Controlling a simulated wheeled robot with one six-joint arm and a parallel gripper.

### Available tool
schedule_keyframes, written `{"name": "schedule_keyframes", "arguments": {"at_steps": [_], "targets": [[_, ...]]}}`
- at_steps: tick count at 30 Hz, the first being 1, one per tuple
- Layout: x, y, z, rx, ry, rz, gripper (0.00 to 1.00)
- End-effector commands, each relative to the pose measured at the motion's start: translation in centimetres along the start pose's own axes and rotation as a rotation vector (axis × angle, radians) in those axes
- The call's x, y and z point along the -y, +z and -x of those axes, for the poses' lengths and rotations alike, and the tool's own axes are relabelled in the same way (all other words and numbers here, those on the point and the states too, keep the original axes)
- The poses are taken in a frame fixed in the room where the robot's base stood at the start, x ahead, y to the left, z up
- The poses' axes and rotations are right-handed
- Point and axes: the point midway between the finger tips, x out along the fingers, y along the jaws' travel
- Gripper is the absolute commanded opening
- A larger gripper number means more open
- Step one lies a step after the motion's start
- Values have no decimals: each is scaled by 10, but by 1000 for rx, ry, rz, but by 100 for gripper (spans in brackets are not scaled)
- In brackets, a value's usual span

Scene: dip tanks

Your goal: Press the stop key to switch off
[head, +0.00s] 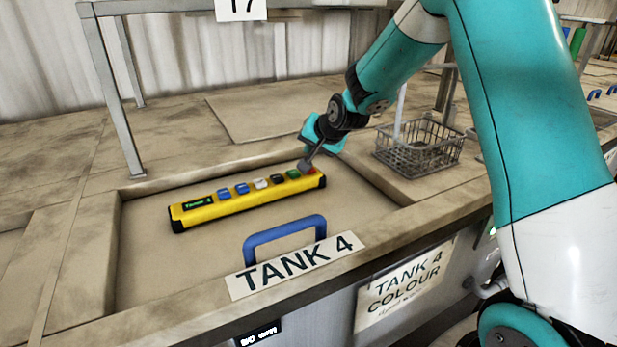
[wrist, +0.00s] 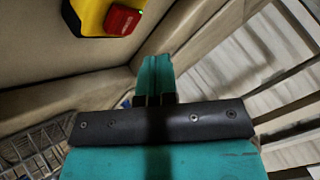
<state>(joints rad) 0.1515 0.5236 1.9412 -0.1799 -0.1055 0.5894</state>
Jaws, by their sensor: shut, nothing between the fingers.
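A yellow control box (head: 240,200) with black ends lies on the tank 4 lid. It has a lit green display (head: 198,203) at its left end and a row of coloured keys. The red key (head: 312,170) is at its right end, partly hidden in the head view; it also shows in the wrist view (wrist: 122,20), its lettering too small to read. My gripper (head: 322,138) is over the box's right end. In the wrist view its teal fingers (wrist: 156,62) are shut and empty, with the red key up and left of them. I see no contact with the key.
A blue handle (head: 285,235) rises from the lid in front of the box. A wire basket (head: 420,148) stands to the right of my gripper. A grey metal frame (head: 110,90) stands at the back left. A raised rim surrounds the lid.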

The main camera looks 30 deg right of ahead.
Motion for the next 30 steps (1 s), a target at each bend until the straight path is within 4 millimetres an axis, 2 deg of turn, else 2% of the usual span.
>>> {"name": "schedule_keyframes", "arguments": {"at_steps": [1, 6, 30], "targets": [[-6, 6, -8, 1, 0, 0, 0], [-10, 10, -14, 1, 0, 0, 0], [-10, 10, -13, 0, 0, 0, 0]]}}
